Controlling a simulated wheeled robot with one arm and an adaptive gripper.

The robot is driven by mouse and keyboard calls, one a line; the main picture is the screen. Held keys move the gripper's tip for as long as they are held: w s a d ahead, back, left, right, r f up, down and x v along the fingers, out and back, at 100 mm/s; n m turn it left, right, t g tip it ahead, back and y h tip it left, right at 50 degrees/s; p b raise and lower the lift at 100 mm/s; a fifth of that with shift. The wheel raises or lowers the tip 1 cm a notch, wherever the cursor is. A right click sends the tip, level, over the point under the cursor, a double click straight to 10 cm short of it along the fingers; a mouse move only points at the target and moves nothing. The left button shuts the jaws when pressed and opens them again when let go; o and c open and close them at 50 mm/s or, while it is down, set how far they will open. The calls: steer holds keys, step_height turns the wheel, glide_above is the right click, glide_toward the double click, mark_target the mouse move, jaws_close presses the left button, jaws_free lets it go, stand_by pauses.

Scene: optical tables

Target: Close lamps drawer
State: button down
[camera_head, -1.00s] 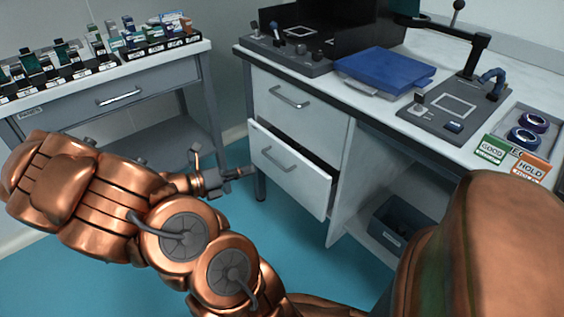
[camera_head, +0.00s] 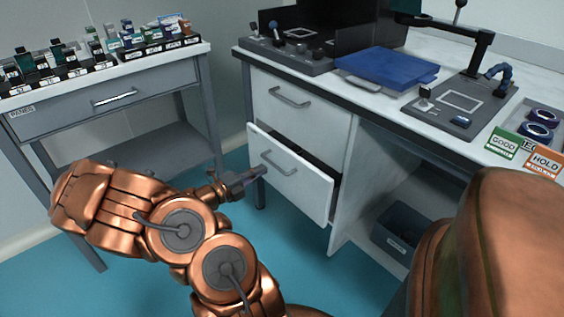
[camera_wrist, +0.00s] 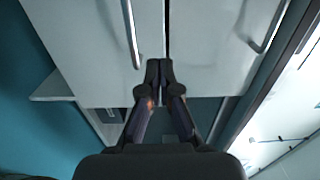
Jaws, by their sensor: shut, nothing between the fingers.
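The white cabinet under the bench has two drawers. The lower drawer (camera_head: 310,193) stands partly open, with a dark gap along its top and right side. The upper drawer (camera_head: 318,120) is shut. No lamps label is readable on either. My gripper (camera_head: 260,172) is shut and empty, with its tips at the lower drawer's left edge, below the left end of its handle (camera_head: 279,164). In the wrist view, the gripper (camera_wrist: 159,70) points at the drawer fronts, near the lower drawer (camera_wrist: 85,45) and its handle (camera_wrist: 131,35). I cannot tell whether the tips touch it.
A grey side table (camera_head: 70,122) with its own shut drawer stands at left, holding several small boxed items. The benchtop above carries a blue case (camera_head: 388,68) and a microscope-like stand (camera_head: 468,100). A dark bin (camera_head: 402,232) sits under the bench. Blue floor (camera_head: 300,250) is clear.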

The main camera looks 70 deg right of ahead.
mark_target(289, 155)
steer(key=b+x, duration=0.3)
steer(key=x, duration=0.4)
steer(key=shift+f, duration=0.1)
steer(key=shift+b+x, duration=0.5)
steer(key=shift+x, duration=0.55)
